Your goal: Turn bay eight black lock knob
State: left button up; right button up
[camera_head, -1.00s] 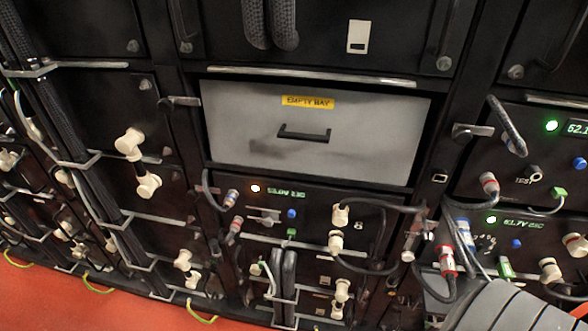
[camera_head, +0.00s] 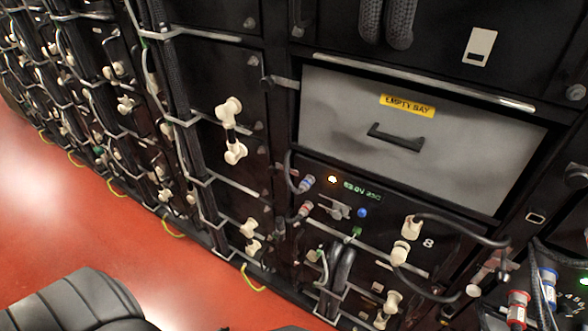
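Bay eight (camera_head: 395,222) is the black module under the grey drawer, marked with a white 8. Its front has a lit amber lamp (camera_head: 332,179), a green readout (camera_head: 362,190), a grey lever-like handle (camera_head: 335,208) and a blue button (camera_head: 361,213). Cream connectors (camera_head: 412,228) with black cables sit at its right. No black lock knob on bay eight can be made out clearly. Neither gripper is in view. A dark ribbed part of my arm shows at the lower left.
A grey drawer (camera_head: 480,155) with a yellow EMPTY BAY label sits above bay eight. A black latch (camera_head: 283,82) is at its left edge. Cable bundles and cream connectors (camera_head: 230,110) line the racks leftward. Red floor (camera_head: 100,225) is open at the left.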

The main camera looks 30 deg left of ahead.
pick_arm(q)
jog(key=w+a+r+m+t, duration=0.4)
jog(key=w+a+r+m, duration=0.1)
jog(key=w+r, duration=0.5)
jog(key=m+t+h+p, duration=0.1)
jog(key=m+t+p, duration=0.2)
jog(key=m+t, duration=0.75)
send_near(271, 173)
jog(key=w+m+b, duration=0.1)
jog(key=b, duration=0.1)
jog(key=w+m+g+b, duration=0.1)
jog(key=b, duration=0.1)
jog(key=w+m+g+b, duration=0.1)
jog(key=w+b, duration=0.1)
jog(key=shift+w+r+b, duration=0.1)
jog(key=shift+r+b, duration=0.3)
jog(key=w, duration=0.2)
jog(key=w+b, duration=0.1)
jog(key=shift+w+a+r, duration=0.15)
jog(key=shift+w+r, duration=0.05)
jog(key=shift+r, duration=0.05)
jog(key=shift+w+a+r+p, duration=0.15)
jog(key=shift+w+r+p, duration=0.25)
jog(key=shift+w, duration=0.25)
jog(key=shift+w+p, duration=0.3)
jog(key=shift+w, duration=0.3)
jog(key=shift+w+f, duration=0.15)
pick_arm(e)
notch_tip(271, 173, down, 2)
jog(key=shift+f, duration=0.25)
